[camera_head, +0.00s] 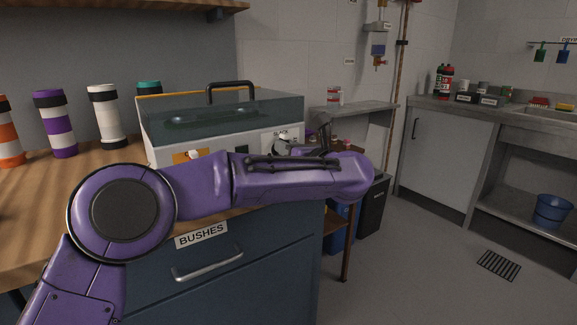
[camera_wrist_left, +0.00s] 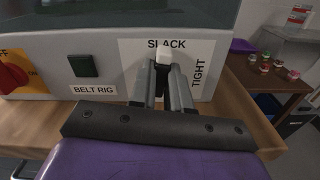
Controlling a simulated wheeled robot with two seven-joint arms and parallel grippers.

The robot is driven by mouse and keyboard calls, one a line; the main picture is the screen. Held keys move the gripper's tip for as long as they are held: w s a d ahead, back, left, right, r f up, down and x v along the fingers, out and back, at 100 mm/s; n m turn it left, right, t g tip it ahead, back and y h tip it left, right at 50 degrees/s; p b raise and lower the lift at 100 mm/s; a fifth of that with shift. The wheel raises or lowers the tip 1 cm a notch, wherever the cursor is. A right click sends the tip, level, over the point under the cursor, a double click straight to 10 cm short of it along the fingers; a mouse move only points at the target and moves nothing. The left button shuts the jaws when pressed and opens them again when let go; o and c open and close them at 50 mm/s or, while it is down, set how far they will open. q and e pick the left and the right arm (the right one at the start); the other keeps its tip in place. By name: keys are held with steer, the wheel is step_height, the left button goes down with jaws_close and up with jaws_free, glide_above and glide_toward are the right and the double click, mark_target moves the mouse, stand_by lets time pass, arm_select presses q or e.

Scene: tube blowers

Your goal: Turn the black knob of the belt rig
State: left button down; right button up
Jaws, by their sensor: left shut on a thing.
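The belt rig (camera_head: 220,112) is a grey box with a dark lid and a black handle, standing on the wooden bench. My left gripper (camera_wrist_left: 163,84) is shut on the black knob, whose pale tip (camera_wrist_left: 164,63) points up at SLACK. The fingers hide most of the knob. In the head view my purple left forearm crosses in front of the rig. My right gripper is out of view.
Striped tubes (camera_head: 55,125) stand on the bench at left. A small table with jars (camera_wrist_left: 272,66) is at right. Open floor lies right of the bench.

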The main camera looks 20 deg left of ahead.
arm_select(q)
steer(key=shift+s+f+n+b, duration=0.15)
steer(key=shift+n+b, duration=0.95)
steer(key=shift+b, duration=0.2)
steer(key=c, duration=1.1)
jaws_free()
steer(key=v, duration=1)
steer(key=shift+s+d, duration=0.2)
